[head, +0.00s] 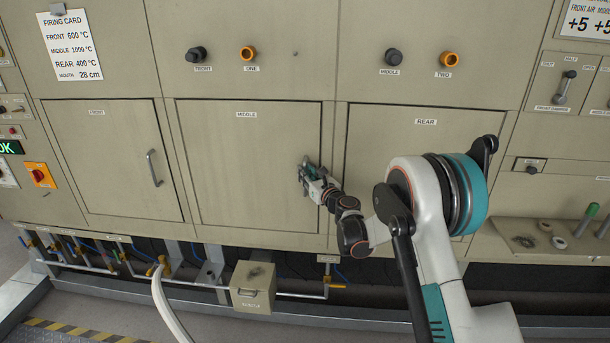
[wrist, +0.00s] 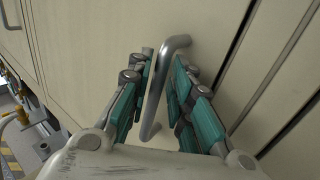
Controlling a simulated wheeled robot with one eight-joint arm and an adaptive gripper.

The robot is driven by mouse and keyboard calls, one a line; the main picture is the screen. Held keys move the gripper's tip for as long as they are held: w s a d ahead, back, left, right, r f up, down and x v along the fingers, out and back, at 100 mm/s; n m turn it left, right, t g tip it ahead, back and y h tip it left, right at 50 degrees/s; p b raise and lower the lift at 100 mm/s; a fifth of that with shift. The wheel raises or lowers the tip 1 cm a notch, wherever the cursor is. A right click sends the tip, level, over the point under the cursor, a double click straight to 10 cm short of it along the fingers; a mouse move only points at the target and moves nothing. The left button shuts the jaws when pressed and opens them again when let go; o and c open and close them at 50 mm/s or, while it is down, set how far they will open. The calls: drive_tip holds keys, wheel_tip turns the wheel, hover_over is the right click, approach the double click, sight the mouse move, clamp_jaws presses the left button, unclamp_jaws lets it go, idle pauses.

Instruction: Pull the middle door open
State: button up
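The middle door (head: 235,165) is a beige panel labelled MIDDLE in the head view, and it looks closed, flush with the frame. My gripper (head: 306,178) is at the door's right side, in front of its handle, which it mostly hides in the head view. In the wrist view the metal bar handle (wrist: 166,80) stands between the two green-padded fingers of my gripper (wrist: 163,95). The fingers are apart on either side of the bar, with a visible gap at least on the right. The door surface (wrist: 110,30) lies just beyond the fingertips.
The front door (head: 110,160) with its own handle (head: 154,168) is on the left, and the rear door (head: 405,145) is on the right behind my arm. Knobs (head: 196,54) sit above. A small box (head: 252,288) and pipes are below the doors.

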drive_tip(key=shift+w+a, duration=0.35)
drive_tip(key=shift+w, duration=0.15)
clamp_jaws()
drive_tip(key=shift+s, duration=0.1)
